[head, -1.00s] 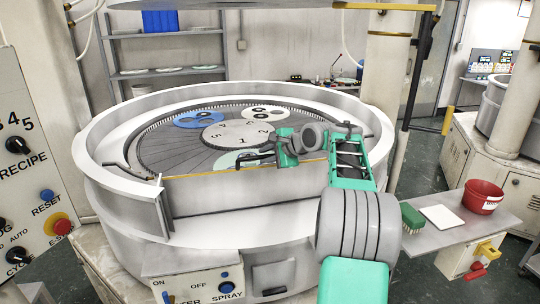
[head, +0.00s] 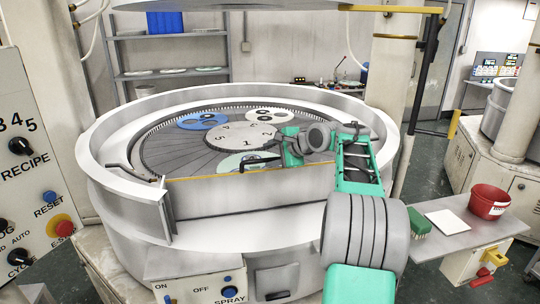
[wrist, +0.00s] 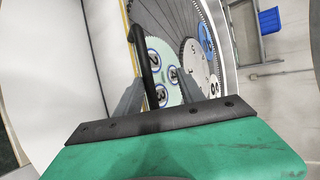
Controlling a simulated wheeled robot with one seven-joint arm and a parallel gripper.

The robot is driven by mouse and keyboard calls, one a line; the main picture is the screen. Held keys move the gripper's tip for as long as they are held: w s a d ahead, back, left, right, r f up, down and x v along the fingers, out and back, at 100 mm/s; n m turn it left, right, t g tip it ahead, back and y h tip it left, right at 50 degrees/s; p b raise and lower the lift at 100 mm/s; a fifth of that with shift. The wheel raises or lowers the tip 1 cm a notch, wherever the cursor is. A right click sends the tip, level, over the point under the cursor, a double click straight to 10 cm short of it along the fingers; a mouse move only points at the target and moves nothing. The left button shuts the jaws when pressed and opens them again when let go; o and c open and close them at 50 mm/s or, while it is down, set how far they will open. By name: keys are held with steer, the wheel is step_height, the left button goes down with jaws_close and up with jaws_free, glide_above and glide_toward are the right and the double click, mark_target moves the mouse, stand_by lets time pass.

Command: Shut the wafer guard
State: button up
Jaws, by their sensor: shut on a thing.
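The wafer guard (head: 245,192) is a pale flat panel with a yellow top edge, standing at the front of the round lapping machine. In the wrist view it is the white panel (wrist: 75,60) with a yellow edge on the left. A black bar handle (wrist: 145,65) runs between the two grey fingers of my gripper (wrist: 155,95), which is shut on it. In the head view my gripper (head: 265,160) is at the guard's top edge, in front of the plate. The arm hides the guard's right end.
The round plate (head: 165,150) inside the rim carries a blue carrier (head: 201,121), a white one (head: 270,116) and a pale green one (head: 232,162). A control panel (head: 30,170) stands at left. A side shelf at right holds a red bucket (head: 488,202) and a green brush (head: 418,222).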

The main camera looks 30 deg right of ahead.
steer(key=b+v, duration=0.1)
steer(key=v, duration=0.6)
steer(key=shift+s+r, duration=0.1)
